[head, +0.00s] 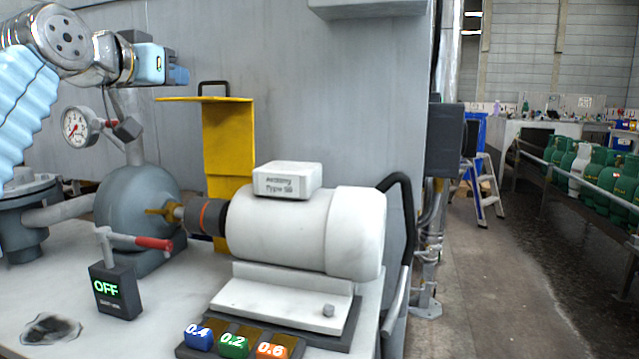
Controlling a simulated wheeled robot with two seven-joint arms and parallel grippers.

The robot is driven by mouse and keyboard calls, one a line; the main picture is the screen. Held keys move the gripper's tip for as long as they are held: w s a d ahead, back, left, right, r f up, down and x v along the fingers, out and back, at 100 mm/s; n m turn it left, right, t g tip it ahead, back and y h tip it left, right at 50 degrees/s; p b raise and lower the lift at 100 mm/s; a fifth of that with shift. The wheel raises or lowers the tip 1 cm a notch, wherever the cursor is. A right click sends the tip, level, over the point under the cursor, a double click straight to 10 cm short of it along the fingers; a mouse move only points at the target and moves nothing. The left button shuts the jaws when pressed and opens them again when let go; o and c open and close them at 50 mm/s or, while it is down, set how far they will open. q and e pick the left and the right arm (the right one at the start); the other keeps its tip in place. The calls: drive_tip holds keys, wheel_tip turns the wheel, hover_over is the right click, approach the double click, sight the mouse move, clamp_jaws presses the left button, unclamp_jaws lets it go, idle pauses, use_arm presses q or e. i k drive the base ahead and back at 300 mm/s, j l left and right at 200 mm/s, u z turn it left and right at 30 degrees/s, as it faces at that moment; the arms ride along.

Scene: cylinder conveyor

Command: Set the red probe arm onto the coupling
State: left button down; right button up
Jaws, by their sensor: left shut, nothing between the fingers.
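The red-tipped probe arm (152,243) sticks out to the right from a post on a dark box (117,291) whose green display reads OFF. Its red end lies below and left of the coupling in the picture and looks apart from it. The coupling (206,217) is a dark collar with an orange-red band, between the white motor and a brass shaft. My left gripper (178,75) is at the upper left, above the pump and well above the probe arm. It is shut and empty, pointing right. My right gripper is not in view.
The white motor (290,230) stands on a bench beside a grey pump (140,205) with a pressure gauge (80,127). A yellow bracket (228,150) rises behind the coupling. Coloured blocks marked 0.4, 0.2 and 0.6 (235,345) sit in front. A dark stain (50,329) marks the bench.

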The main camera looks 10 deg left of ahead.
sight(104, 234)
drive_tip(key=k+j, duration=0.1)
drive_tip(key=k, duration=0.65)
drive_tip(key=k+j, duration=0.1)
drive_tip(key=k, duration=0.65)
